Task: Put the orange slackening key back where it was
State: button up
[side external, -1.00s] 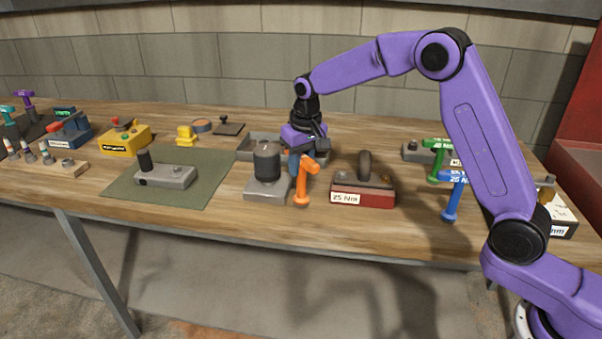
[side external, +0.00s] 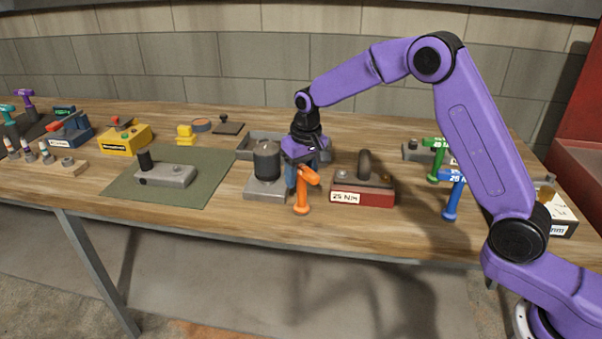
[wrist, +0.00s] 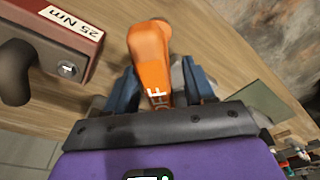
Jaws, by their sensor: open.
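The orange slackening key (side external: 302,196) stands upright near the table's front edge, its T-shaped head at the top. It is between the grey block with a dark cylinder and the red 25 Nm block. In the wrist view the orange key (wrist: 150,55) shows part of its lettering and lies between the blue fingers. My gripper (side external: 292,182) is low, just behind the key's head, with its jaws open. In the wrist view my gripper (wrist: 160,85) has one finger on each side of the key. Whether a finger touches it I cannot tell.
The grey block (side external: 266,190) stands close at left, the red block (side external: 362,197) at right, a grey tray (side external: 258,142) behind. Blue (side external: 452,200) and green (side external: 434,165) keys stand further right. A green mat (side external: 205,185) lies left. The table's front strip is clear.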

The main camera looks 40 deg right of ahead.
jog(key=r, duration=0.4)
jog(key=s+r, duration=0.1)
jog(key=r, duration=0.7)
jog(key=shift+s+r, duration=0.1)
jog(key=shift+s, duration=0.3)
jog(key=s+a+f+n+g, duration=0.1)
jog(key=s+n, duration=0.2)
jog(key=s, duration=0.6)
jog(key=s+a+n, duration=0.2)
jog(key=s+n, duration=0.1)
jog(key=s, duration=0.5)
jog(key=s+d+f+n, duration=0.2)
jog(key=s+d, duration=0.1)
jog(key=s, duration=0.4)
jog(key=s+d+f+n, duration=0.2)
jog(key=s+d, duration=0.1)
jog(key=s, duration=0.5)
jog(key=s+d+f+n, duration=0.2)
jog(key=s+d, duration=0.1)
jog(key=s, duration=0.5)
jog(key=shift+d+n+g, duration=0.3)
